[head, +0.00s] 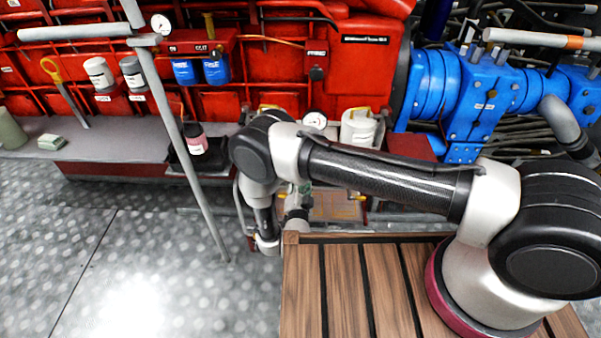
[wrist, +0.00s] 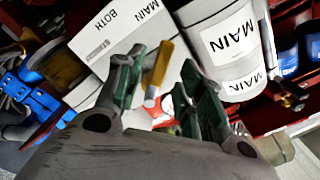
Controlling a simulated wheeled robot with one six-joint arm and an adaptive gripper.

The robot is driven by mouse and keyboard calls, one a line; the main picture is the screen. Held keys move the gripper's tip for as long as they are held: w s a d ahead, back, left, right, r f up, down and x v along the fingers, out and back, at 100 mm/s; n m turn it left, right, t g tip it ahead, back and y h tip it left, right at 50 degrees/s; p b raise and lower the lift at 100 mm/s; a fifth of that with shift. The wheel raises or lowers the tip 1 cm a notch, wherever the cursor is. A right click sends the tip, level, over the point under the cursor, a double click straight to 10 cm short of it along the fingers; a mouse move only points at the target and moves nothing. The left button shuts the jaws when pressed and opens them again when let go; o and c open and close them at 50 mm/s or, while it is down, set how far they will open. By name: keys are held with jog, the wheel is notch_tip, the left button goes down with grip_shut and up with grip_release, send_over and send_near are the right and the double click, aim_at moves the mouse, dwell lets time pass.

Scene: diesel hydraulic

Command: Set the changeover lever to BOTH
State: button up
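The changeover lever (wrist: 158,70) is a yellow bar, seen in the wrist view against a white plate (wrist: 105,45) lettered MAIN and BOTH. My gripper (wrist: 160,82) has its two green-padded fingers apart, one on each side of the lever. A gap shows between the lever and each finger; contact at depth cannot be told. The lever's far end lies near the MAIN lettering. A white canister (wrist: 228,45) with MAIN labels stands to the right of the lever. In the head view my arm hides most of this spot, and the fingers cannot be made out clearly.
The red engine (head: 275,60) fills the back, with blue pump housings (head: 465,95) at right. A white canister (head: 358,128) and a gauge (head: 315,121) show beyond my arm. A grey pole (head: 180,130) stands left of my arm. The floor (head: 130,270) at left is clear.

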jog(key=shift+w, duration=2.35)
grip_shut()
